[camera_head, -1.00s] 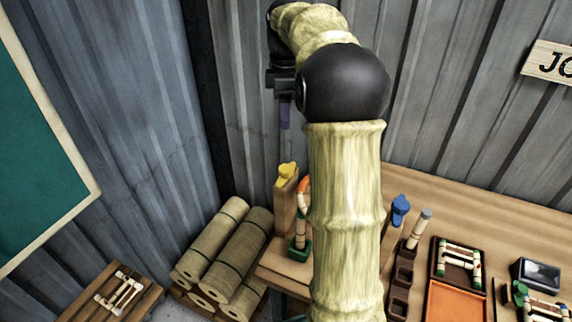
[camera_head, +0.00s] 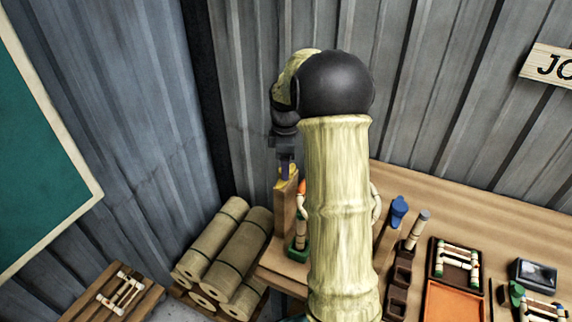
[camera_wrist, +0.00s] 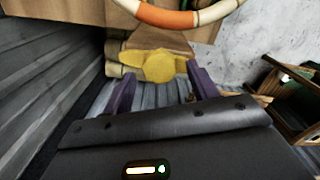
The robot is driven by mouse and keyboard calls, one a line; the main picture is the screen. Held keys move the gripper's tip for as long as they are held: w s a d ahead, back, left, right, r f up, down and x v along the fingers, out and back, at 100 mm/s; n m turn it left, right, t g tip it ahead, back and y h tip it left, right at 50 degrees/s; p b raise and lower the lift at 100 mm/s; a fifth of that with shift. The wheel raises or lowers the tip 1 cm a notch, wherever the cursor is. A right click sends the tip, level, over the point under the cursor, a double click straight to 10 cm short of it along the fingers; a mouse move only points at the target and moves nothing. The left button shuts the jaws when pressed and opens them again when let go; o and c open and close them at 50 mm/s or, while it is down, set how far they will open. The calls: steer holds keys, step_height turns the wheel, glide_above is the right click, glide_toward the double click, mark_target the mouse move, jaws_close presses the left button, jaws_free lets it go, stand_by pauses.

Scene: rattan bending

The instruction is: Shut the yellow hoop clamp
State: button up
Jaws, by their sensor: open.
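The yellow clamp (camera_head: 283,183) sits on top of a wooden post (camera_head: 285,213) at the left end of the bench. In the wrist view its yellow knob (camera_wrist: 157,66) lies ahead of my fingertips, roughly between them. My gripper (camera_head: 286,170) is open, its purple fingers pointing down just above the clamp. In the wrist view the two fingers (camera_wrist: 162,88) stand apart, one on each side of the knob; I cannot tell whether they touch it. An orange and cream hoop (camera_wrist: 170,17) passes just beyond the post. In the head view my arm hides much of it.
The corrugated wall (camera_head: 450,90) is close behind.

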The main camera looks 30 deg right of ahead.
steer(key=shift+f, duration=0.85)
steer(key=c, duration=1)
